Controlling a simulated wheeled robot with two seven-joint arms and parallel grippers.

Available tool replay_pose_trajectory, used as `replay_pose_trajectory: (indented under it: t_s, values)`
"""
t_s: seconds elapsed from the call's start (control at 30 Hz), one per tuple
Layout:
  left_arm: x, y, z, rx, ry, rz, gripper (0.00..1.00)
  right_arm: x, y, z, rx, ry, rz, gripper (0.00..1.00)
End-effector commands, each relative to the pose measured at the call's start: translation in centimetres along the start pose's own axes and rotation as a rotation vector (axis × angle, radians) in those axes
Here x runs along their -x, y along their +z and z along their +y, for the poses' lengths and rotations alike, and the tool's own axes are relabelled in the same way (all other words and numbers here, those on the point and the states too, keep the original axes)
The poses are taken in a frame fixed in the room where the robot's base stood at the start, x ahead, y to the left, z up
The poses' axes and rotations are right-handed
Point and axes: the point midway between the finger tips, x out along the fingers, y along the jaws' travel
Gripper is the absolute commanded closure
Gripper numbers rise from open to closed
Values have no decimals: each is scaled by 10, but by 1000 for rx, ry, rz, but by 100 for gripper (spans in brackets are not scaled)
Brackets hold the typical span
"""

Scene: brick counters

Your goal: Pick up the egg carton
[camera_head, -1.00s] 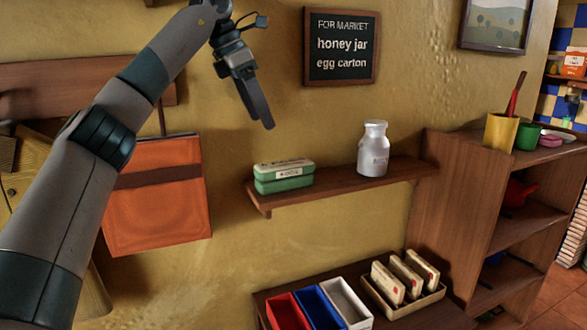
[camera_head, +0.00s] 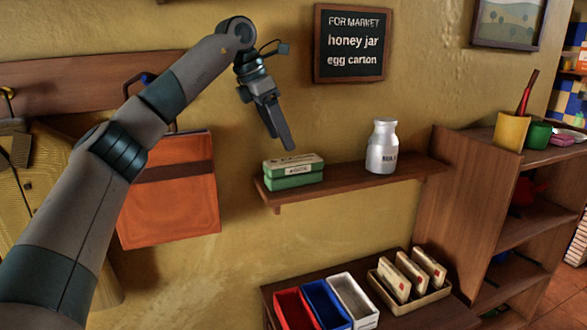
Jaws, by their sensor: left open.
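The egg carton (camera_head: 293,172) is a green box with a pale lid and a label on its front. It sits at the left end of a wooden wall shelf (camera_head: 345,185). My left gripper (camera_head: 287,143) points down, open and empty, just above the carton in the picture. I cannot tell how far it is in depth from the carton. The jaws are seen edge-on, so the gap between them is hard to see. My right gripper is out of view.
A metal milk can (camera_head: 382,148) stands to the right on the same shelf. A sign (camera_head: 352,43) hangs above. An orange bag (camera_head: 170,192) hangs at left. Below are coloured bins (camera_head: 325,300) and a tray of envelopes (camera_head: 410,300). A wooden shelf unit (camera_head: 465,200) stands at right.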

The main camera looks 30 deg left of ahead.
Motion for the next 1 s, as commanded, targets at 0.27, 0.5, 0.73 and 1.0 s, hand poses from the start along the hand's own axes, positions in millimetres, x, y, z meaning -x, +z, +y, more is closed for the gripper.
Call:
replay_pose_trajectory:
  t_s: [0.27, 0.5, 0.73, 1.0]
  values:
    - [-42, 0, 0, -1, 0, 2, 31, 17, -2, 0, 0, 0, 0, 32]
    - [-53, 0, 0, 0, 1, 0, 31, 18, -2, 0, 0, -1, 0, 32]
    - [-53, 0, 0, 0, 1, 0, 31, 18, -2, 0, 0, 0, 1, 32]
    - [-66, 2, 3, 0, -1, 2, 31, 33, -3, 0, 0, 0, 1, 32]
